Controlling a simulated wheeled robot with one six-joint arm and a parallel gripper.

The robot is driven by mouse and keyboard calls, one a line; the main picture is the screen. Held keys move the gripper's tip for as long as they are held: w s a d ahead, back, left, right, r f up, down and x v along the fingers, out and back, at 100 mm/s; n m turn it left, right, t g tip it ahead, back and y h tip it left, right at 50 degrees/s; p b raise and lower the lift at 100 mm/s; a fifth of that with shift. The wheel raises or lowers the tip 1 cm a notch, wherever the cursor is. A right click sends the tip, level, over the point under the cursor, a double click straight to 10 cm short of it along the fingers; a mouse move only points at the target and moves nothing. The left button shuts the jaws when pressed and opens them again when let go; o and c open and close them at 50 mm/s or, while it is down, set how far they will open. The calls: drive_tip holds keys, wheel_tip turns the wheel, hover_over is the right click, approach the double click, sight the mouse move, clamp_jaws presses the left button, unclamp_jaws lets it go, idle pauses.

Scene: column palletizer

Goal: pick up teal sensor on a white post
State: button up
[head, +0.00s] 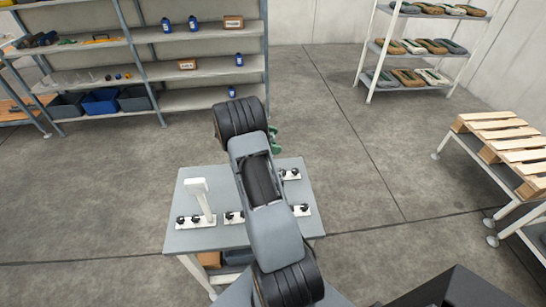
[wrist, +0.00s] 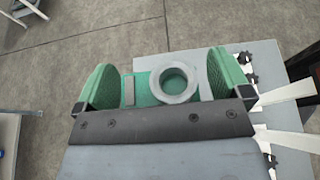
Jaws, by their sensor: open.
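The teal sensor (wrist: 143,88) shows in the wrist view, with a grey ring (wrist: 175,84) on its face and a small grey strip beside it. My gripper (wrist: 162,72) is open, with one green pad on each side of the sensor. The gaps to the pads look small. I cannot tell whether the sensor is between the pads or a little beyond them. The dark gripper body hides its near side, and its post is not visible. In the head view my arm hides the sensor, and only a bit of green gripper (head: 275,138) shows past the arm.
A grey table (head: 180,240) stands under my arm. A white post (head: 203,203) with a white head stands at its left; several white bases with black knobs (head: 291,174) sit around. Shelves (head: 200,98) stand behind, a pallet (head: 500,135) at right. Floor between is clear.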

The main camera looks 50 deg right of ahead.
drive_tip(key=c, duration=1.6)
drive_tip(key=shift+o, duration=0.2)
